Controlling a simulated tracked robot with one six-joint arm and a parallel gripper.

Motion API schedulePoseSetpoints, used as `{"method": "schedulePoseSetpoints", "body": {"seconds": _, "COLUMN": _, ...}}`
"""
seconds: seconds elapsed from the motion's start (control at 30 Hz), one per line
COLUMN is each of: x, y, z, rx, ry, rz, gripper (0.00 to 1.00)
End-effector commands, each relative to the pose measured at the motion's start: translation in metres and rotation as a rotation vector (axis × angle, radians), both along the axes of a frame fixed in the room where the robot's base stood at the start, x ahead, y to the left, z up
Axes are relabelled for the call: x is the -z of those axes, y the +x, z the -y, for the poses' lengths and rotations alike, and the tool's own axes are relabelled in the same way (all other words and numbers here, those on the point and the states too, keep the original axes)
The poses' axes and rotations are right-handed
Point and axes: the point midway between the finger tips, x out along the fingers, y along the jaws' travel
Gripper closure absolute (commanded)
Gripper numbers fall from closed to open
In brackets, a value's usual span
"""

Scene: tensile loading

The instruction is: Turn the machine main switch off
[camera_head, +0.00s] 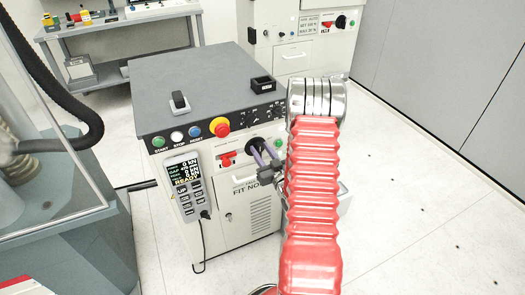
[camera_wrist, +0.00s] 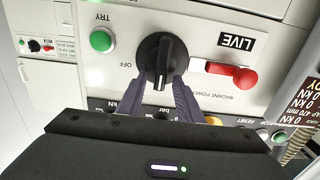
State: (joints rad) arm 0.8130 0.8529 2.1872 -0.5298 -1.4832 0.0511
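The black rotary switch (camera_wrist: 163,60) is on the machine's pale front panel, next to an OFF mark. In the wrist view, which shows the panel upside down, its grip bar stands nearly upright and does not point at OFF. My gripper (camera_wrist: 162,80) has its two dark purple-grey fingers on either side of the bar's near end. The fingers look apart, with a gap beside the bar; contact is hard to tell. In the head view my gripper (camera_head: 259,158) reaches the front panel and partly covers the switch. A MACHINE POWER label (camera_wrist: 236,97) is on the panel.
A red handle (camera_wrist: 232,74) by a LIVE label sits close beside the switch; it also shows in the head view (camera_head: 228,158). A green TRY button (camera_wrist: 102,41) is on the other side. A control pendant (camera_head: 184,187) hangs on the cabinet's left front.

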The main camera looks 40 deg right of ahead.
Motion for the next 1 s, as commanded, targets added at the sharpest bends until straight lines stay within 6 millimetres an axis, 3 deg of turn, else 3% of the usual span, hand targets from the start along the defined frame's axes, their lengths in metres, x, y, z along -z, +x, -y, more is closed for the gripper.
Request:
{"method": "schedulePoseSetpoints", "body": {"seconds": 0.2, "x": 0.0001, "y": -0.0001, "z": 0.0002, "rx": 0.0, "ry": 0.0, "rz": 0.0, "gripper": 0.67}}
{"method": "schedulePoseSetpoints", "body": {"seconds": 0.67, "x": 0.0001, "y": -0.0005, "z": 0.0005, "rx": 0.001, "ry": 0.0, "rz": 0.0, "gripper": 1.0}}
{"method": "schedulePoseSetpoints", "body": {"seconds": 0.77, "x": 0.0, "y": -0.0005, "z": 0.0006, "rx": 0.001, "ry": 0.0, "rz": 0.0, "gripper": 1.0}}
{"method": "schedulePoseSetpoints", "body": {"seconds": 0.8, "x": -0.0004, "y": -0.0008, "z": 0.0096, "rx": 0.004, "ry": -0.001, "rz": 0.001, "gripper": 1.0}}
{"method": "schedulePoseSetpoints", "body": {"seconds": 1.0, "x": 0.0001, "y": 0.0001, "z": 0.0013, "rx": 0.001, "ry": 0.009, "rz": 0.003, "gripper": 1.0}}
